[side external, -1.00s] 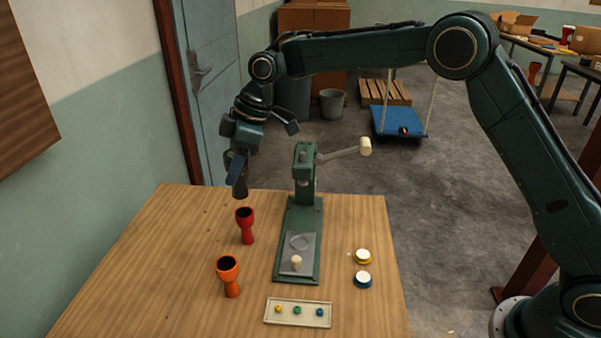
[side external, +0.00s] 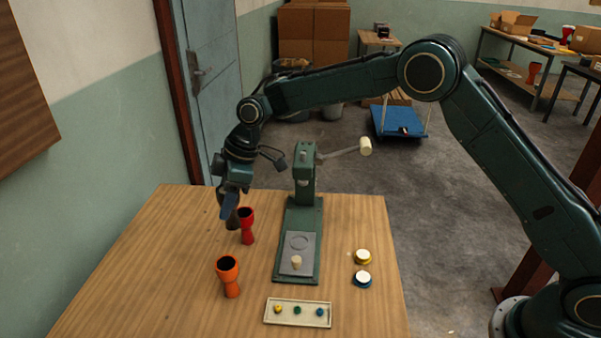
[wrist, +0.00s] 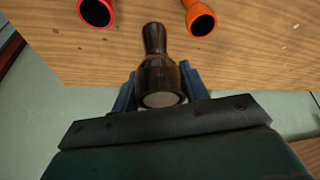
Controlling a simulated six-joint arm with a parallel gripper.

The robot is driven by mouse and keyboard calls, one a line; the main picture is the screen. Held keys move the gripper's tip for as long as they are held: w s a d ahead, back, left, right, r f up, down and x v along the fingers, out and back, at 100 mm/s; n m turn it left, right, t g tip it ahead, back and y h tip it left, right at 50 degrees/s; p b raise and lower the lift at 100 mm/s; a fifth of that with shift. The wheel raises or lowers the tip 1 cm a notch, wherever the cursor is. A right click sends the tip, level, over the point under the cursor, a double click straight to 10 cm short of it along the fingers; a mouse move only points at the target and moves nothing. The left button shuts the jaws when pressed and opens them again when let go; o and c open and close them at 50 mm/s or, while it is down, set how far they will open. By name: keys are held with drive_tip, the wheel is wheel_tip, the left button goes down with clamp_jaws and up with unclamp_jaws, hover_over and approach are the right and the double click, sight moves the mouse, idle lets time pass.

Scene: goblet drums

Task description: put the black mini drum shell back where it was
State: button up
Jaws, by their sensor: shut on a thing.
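The black mini drum shell (wrist: 157,74) is between the blue fingers of my gripper (wrist: 158,92) in the wrist view. My gripper is shut on it. In the side view the shell (side external: 233,221) hangs below my gripper (side external: 230,203) at the table's far left, beside the red drum shell (side external: 246,226). It is partly hidden by the fingers, and I cannot tell whether its lower end touches the table (side external: 170,260).
The orange drum shell (side external: 229,278) stands nearer the front. A green press (side external: 303,200) with a lever stands to the right.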

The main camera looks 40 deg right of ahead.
drive_tip(key=shift+f, duration=6.45)
drive_tip(key=shift+f, duration=0.1)
drive_tip(key=o, duration=1)
drive_tip(key=v, duration=1.2)
drive_tip(key=shift+s+d, duration=0.1)
